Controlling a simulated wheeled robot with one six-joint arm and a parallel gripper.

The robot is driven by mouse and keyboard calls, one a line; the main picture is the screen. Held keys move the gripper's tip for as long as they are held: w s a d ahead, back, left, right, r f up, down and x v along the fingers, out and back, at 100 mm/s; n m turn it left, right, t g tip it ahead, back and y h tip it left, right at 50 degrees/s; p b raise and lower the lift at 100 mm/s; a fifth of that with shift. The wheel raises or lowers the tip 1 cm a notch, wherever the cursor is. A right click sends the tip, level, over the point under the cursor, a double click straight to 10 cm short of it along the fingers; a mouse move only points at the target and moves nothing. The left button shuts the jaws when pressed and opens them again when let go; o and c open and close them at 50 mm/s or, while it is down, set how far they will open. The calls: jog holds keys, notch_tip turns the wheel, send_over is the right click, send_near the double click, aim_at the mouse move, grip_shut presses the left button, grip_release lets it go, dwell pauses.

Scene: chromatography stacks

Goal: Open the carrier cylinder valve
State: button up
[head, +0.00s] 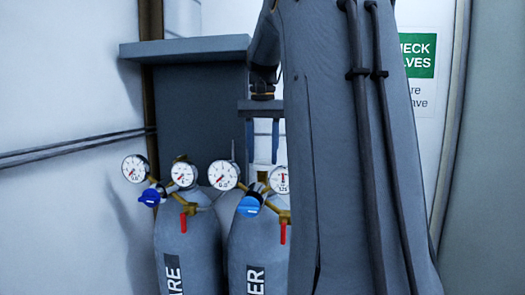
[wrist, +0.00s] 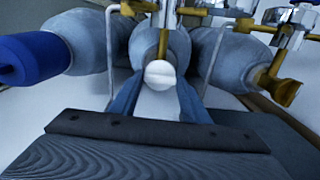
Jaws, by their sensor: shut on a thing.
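The carrier cylinder (head: 258,248) is the grey right-hand one in the head view, its label partly hidden and ending in "ER". My gripper (head: 262,160) points down over its top, behind my own arm. In the wrist view its two blue fingers (wrist: 160,98) are on either side of a round white knob (wrist: 160,74), which seems to be the valve's; the fingers are shut on it. The knob's turn position cannot be told. The cylinder carries two dial gauges (head: 224,175), a blue regulator knob (head: 249,205) and a red lever (head: 283,233) hanging down.
A second grey cylinder (head: 187,250), labelled "ARE" in its visible part, stands to the left with its own gauges (head: 134,168), blue knob (head: 150,197) and red lever (head: 183,222). A grey cabinet (head: 195,95) stands behind. A green sign (head: 420,55) hangs at right.

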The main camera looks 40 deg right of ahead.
dwell(0.4)
jog(key=o, duration=1)
jog(key=shift+s, duration=0.1)
jog(key=shift+o, duration=0.2)
jog(key=shift+r, duration=0.15)
notch_tip(320, 180, up, 7)
jog(key=shift+r+b, duration=0.1)
jog(key=shift+b, duration=1.05)
jog(key=shift+r, duration=0.15)
jog(key=shift+a+n, duration=0.1)
jog(key=shift+n, duration=0.2)
